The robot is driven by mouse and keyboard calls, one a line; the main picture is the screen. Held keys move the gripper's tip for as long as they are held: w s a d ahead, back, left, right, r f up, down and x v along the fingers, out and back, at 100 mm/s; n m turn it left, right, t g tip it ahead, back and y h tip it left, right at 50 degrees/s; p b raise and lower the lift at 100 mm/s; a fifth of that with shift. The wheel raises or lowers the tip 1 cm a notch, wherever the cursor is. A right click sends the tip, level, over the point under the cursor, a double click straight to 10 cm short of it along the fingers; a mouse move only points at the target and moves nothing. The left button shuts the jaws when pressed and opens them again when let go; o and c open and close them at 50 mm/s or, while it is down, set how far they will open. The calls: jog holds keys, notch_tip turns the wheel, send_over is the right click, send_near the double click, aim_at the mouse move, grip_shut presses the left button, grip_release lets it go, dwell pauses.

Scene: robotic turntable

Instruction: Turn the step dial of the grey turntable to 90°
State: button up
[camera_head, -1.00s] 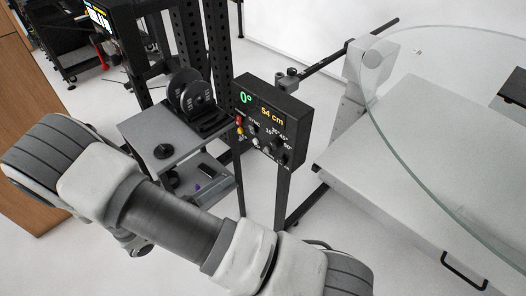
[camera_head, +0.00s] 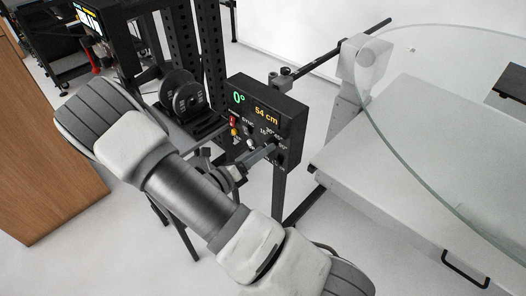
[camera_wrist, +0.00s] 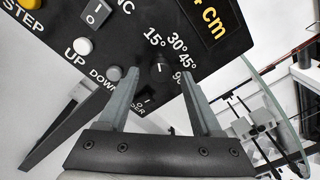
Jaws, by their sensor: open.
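The black control panel (camera_head: 262,98) shows "0°" in green and "54 cm" in yellow. In the wrist view, the black step dial (camera_wrist: 161,75) sits among the white labels 15°, 30°, 45° and 90°. A small white mark shows on it, but its exact setting is hard to read. My gripper (camera_wrist: 159,76) is open, with one finger on each side of the dial; contact cannot be told. In the head view, my gripper (camera_head: 268,155) is at the panel's lower right and partly hides the dial. The grey turntable (camera_head: 362,135) stands to the right, with a glass disc.
A rocker switch (camera_wrist: 143,103) is close to the left finger. A black rack (camera_head: 207,50) stands behind the panel.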

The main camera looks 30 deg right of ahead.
jog(key=shift+w+d, duration=0.15)
jog(key=shift+d, duration=0.3)
jog(key=shift+c, duration=0.2)
grip_shut()
